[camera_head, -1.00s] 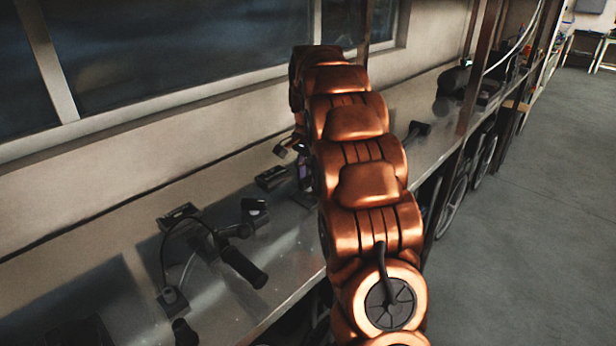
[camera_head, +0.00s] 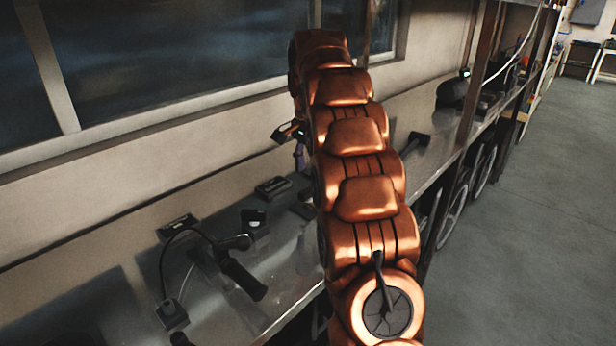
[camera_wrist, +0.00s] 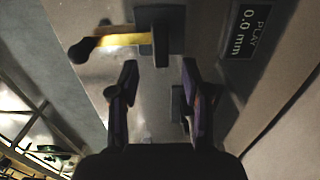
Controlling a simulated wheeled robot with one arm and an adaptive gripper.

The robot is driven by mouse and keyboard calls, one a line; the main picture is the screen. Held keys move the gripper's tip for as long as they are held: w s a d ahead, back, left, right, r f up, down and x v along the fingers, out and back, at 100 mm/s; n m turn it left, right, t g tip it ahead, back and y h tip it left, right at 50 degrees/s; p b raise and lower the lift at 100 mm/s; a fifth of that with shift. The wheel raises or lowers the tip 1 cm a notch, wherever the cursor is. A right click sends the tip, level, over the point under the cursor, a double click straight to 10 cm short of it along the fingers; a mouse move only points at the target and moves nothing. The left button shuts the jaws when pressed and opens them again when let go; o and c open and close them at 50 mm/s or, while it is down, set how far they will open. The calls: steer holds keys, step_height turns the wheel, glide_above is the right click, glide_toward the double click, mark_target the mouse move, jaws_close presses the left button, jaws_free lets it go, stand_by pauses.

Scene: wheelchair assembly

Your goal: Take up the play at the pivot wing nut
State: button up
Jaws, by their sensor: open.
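Just beyond the fingertips is a dark block (camera_wrist: 158,32) with a yellow bar (camera_wrist: 122,40) running left to a dark rounded knob (camera_wrist: 80,50). I cannot tell for sure which part is the pivot wing nut. A dark display (camera_wrist: 252,28) at upper right reads "PLAY 0.0 mm". A smaller dark piece (camera_wrist: 179,102) shows between the fingers, by the right one. In the head view my arm hides most of the gripper and the spot under it.
The grey bench (camera_head: 130,262) runs along a wall below a window. A handle with a black grip (camera_head: 243,278) and cables lies near the front left. A small dark box (camera_head: 272,188) lies near the wall. A dark upright post (camera_head: 478,90) stands right of my arm.

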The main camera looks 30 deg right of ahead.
steer(key=shift+r, duration=0.65)
steer(key=shift+s+a, duration=0.1)
steer(key=shift+a, duration=0.1)
steer(key=s+a+f+n+g, duration=0.15)
steer(key=s+a+n, duration=0.35)
steer(key=s+a, duration=0.6)
steer(key=s+a+f+n, duration=0.3)
steer(key=s+a+n, duration=0.3)
steer(key=s+a, duration=0.5)
steer(key=s+a+f+n, duration=0.1)
steer(key=s+f+n, duration=0.1)
steer(key=s, duration=0.5)
steer(key=s+f+n, duration=0.2)
steer(key=s+f, duration=0.2)
steer(key=s, duration=0.4)
steer(key=shift+s+a+f, duration=0.3)
steer(key=shift+a+f, duration=0.1)
